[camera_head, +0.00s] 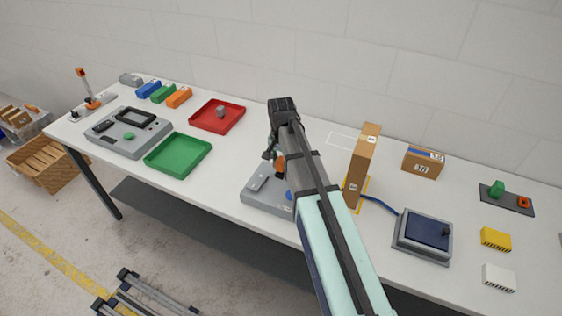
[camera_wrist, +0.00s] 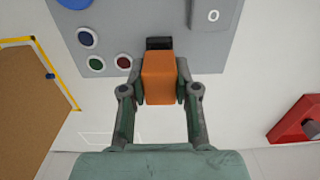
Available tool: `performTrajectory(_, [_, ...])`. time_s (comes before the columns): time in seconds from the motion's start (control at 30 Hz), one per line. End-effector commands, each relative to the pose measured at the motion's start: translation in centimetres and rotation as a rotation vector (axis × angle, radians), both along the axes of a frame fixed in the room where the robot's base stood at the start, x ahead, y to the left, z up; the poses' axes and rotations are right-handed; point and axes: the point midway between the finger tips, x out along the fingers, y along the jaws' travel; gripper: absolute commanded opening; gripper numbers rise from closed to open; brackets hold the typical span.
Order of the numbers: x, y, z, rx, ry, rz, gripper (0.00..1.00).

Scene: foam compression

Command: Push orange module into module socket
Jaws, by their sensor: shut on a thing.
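The orange module (camera_wrist: 159,78) is between the two fingers of my gripper (camera_wrist: 160,92), which is shut on it. In the wrist view its far end lies at a black socket (camera_wrist: 159,43) on the edge of a grey panel (camera_wrist: 135,20); I cannot tell whether it is inside or just before it. In the head view my gripper (camera_head: 273,152) is behind the grey panel box (camera_head: 258,203), and a bit of the orange module (camera_head: 280,165) shows beside my arm. My arm hides part of the box.
On the grey panel are a blue button (camera_wrist: 87,37), a green button (camera_wrist: 96,64) and a red button (camera_wrist: 123,62). A tall cardboard box (camera_head: 364,165) stands close to the right of my arm. A red tray (camera_head: 238,122) and a green tray (camera_head: 180,168) lie to the left.

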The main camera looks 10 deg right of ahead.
Motion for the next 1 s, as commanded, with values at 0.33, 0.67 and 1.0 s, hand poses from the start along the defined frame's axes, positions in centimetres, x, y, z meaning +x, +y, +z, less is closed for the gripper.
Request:
performTrajectory(0.33, [-0.02, 0.01, -0.08, 0.0, 0.0, 0.0, 0.0])
performTrajectory(0.67, [-0.02, 0.01, -0.32, 0.0, 0.0, 0.0, 0.0])
performTrajectory(1.0, [-0.02, 0.01, -0.96, 0.0, 0.0, 0.0, 0.0])
